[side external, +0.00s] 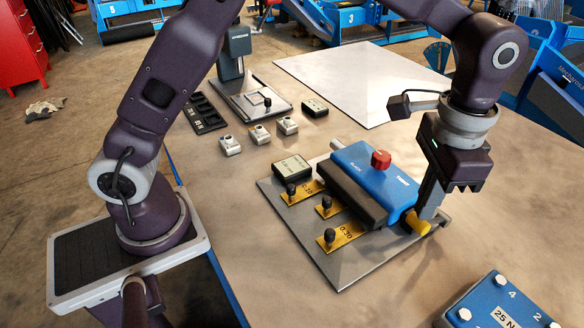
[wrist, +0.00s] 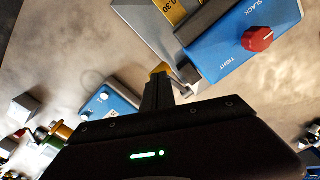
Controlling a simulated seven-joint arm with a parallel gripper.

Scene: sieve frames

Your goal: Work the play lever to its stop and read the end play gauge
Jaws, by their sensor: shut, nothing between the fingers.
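A blue housing (side external: 372,172) with a red knob (side external: 381,159) sits on a grey plate (side external: 345,272). The wrist view shows SLACK and TIGHT on the blue housing (wrist: 240,42). A lever with a yellow end (side external: 417,224) sticks out at the housing's near right; its yellow end also shows in the wrist view (wrist: 160,69). My gripper (side external: 428,210) points down with shut, empty fingers right at the yellow end. I cannot tell whether they touch it. A small display box (side external: 292,168), possibly the gauge, stands on the plate's far left corner; its reading is too small to make out.
Yellow tags with black knobs, one (side external: 341,236) marked 0.30, lie on the plate. Several small metal blocks (side external: 259,135), a dark tray (side external: 204,113) and another display box (side external: 315,107) stand behind. A blue 25 N box (side external: 500,305) is at the front right. A white sheet (side external: 360,80) lies flat behind.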

